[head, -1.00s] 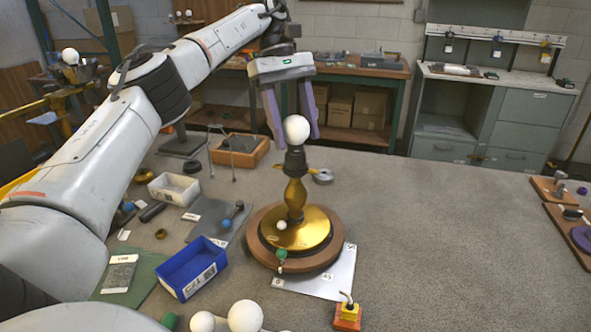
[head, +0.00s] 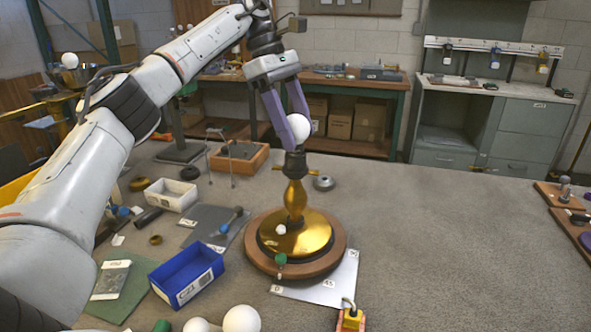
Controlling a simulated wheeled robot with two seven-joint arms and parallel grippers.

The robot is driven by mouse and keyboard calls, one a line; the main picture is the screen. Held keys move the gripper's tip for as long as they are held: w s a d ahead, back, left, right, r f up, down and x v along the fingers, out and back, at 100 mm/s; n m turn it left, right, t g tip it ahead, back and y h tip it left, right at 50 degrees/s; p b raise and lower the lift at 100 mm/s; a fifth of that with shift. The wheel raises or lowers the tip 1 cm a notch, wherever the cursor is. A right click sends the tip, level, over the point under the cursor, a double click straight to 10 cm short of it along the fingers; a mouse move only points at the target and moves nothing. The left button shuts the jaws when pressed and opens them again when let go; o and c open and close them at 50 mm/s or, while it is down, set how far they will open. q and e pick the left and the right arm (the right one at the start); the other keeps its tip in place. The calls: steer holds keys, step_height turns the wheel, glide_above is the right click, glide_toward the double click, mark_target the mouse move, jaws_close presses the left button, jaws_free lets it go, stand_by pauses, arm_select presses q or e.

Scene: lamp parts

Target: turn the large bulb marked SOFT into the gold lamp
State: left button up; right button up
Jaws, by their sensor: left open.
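The gold lamp (head: 296,198) stands upright on a round wooden base (head: 265,262), with a dark socket (head: 295,162) at its top. A large white bulb (head: 301,127) is at the top of the lamp, just over the socket. No SOFT mark can be read on it. My left gripper (head: 299,130) comes down tilted over the lamp, its purple fingers open around the bulb. The near finger covers part of the bulb and its lower end, so I cannot tell how it sits in the socket. My right gripper is not in view.
A blue bin (head: 187,277), a white bin (head: 171,194) and a wooden tray (head: 240,156) lie left of the lamp. White globes (head: 241,319) show at the bottom edge.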

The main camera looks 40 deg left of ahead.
arm_select(q)
steer(key=n+t+b, duration=0.1)
steer(key=n+b, duration=0.1)
steer(key=n, duration=0.2)
steer(key=shift+f+y, duration=0.1)
steer(key=shift+y, duration=0.3)
steer(key=shift+n+t+y+b, duration=0.3)
steer(key=shift+n+t+b, duration=0.3)
steer(key=shift+n, duration=0.6)
steer(key=shift+n+y+b, duration=0.3)
steer(key=shift+n, duration=0.5)
steer(key=shift+n+t+y, duration=0.4)
steer(key=shift+n, duration=0.8)
steer(key=n+y, duration=0.1)
steer(key=n, duration=0.1)
steer(key=shift+n, duration=0.4)
steer(key=c, duration=0.7)
steer(key=shift+c, duration=0.2)
